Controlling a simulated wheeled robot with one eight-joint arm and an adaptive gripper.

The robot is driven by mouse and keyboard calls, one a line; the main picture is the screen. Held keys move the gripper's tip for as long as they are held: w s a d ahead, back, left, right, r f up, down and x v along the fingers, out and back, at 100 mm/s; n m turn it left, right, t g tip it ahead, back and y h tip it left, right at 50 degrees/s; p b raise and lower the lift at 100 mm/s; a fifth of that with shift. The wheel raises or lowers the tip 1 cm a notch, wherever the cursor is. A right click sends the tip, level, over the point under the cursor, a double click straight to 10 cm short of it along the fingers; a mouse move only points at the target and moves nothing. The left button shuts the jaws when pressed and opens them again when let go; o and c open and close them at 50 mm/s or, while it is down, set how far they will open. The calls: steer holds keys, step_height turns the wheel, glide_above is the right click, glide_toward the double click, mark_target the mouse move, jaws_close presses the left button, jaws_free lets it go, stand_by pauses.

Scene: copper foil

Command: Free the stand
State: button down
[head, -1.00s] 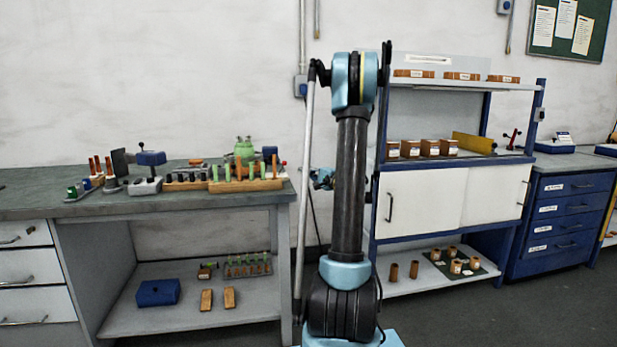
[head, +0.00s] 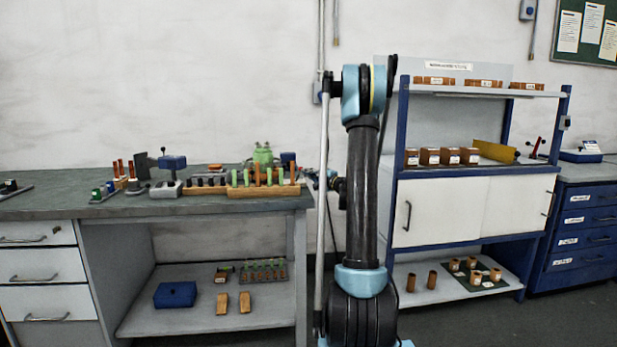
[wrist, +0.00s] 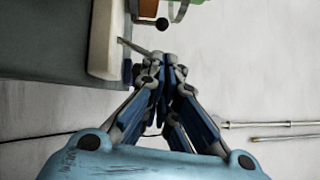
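Several racks stand on the bench at left in the head view; I cannot tell which is the task's stand. A wooden stand (head: 262,191) holds upright green and orange rods near the bench's right end. A lower stand with dark pegs (head: 204,190) is left of it. A small rack with green pieces (head: 263,272) is on the shelf below. My gripper (wrist: 165,70) looks shut and empty in the wrist view, beside the bench edge. In the head view my arm mostly hides it.
The bench (head: 60,206) also carries a blue-topped device (head: 172,163) and small tools. A blue box (head: 175,294) and two wooden blocks lie on its lower shelf. A cabinet with white doors (head: 430,207) stands right of my arm.

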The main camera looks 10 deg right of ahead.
steer(key=shift+d+r+n, duration=0.2)
steer(key=shift+d+n, duration=0.1)
steer(key=shift+d, duration=0.25)
